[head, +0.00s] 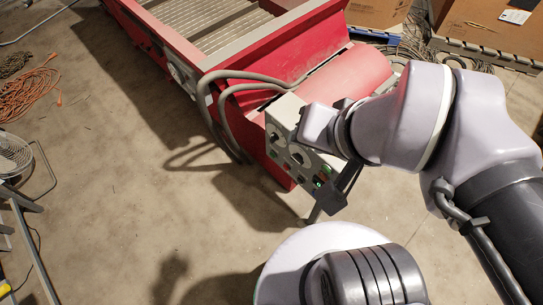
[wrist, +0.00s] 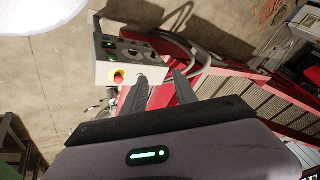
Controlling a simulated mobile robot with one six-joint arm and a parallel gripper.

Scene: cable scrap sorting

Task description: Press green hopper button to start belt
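A grey control box (head: 287,128) is mounted at the end of the red hopper and belt machine (head: 265,50). Its panel carries dark round controls and a small lit green spot (head: 317,183) at its lower end; I cannot tell if that is a button or a lamp. In the wrist view the box (wrist: 108,72) shows a green spot (wrist: 108,44) and a red knob on yellow (wrist: 118,77). My gripper (wrist: 159,73) has its two dark fingers apart, with nothing between them, beside the box. In the head view my arm partly hides the box.
Grey hoses (head: 222,120) loop from the machine to the floor beside the box. An orange cable coil (head: 28,95) and a fan (head: 12,155) are at the left. Cardboard boxes (head: 495,30) stand at the back right. The concrete floor at centre left is clear.

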